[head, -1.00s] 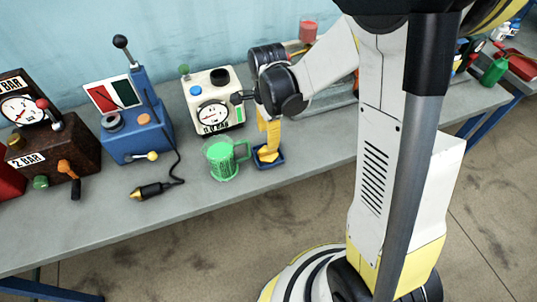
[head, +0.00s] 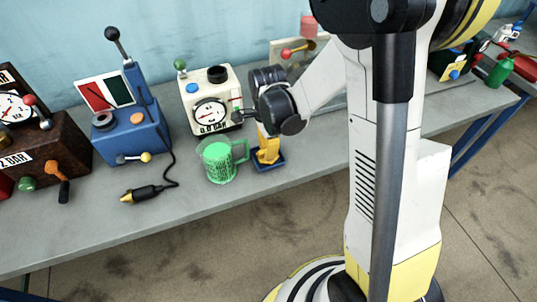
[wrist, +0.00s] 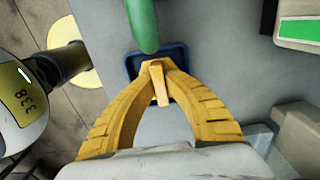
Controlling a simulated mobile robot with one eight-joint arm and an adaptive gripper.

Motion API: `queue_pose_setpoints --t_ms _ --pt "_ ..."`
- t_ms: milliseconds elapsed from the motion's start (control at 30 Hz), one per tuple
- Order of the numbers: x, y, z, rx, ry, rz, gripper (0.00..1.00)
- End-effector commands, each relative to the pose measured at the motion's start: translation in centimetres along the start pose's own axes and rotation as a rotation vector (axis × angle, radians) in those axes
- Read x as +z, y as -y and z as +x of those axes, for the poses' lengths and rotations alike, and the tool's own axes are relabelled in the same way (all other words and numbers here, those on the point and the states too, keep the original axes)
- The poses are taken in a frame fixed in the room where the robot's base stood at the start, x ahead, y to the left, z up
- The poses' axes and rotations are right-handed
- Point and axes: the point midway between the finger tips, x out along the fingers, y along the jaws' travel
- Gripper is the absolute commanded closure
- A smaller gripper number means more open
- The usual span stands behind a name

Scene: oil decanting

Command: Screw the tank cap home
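My gripper (wrist: 156,66) points down over a small blue tray (wrist: 133,66), which also shows in the head view (head: 281,163). Its two yellow fingers curve in until their tips nearly meet. A lighter yellow upright piece (wrist: 159,88) stands between the tips, and they appear shut on it. It looks like the grip of a yellow cap, but its lower part is hidden. The tank seems to be the cream box (head: 191,101) with a gauge, behind and left of my gripper. A black round neck (head: 217,74) stands on its top. I cannot tell whether the neck is open.
A green jug (head: 219,163) stands just left of the tray, its handle towards my fingers. A blue machine (head: 128,139), a brown gauge box (head: 62,150) and a cabled black tool (head: 145,192) are further left. The front of the grey bench (head: 110,238) is partly bare.

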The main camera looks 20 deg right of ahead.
Motion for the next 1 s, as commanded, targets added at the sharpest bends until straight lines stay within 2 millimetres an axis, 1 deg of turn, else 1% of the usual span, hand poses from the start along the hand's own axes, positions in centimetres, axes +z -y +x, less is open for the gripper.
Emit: queue_pose_setpoints --t_ms 333,800,1000 --pt "0.0 0.0 -0.1 0.0 0.0 0.0 1.0" --pt "0.0 0.0 -2.0 0.0 0.0 0.0 1.0" --pt "0.0 0.0 -2.0 0.0 0.0 0.0 1.0"
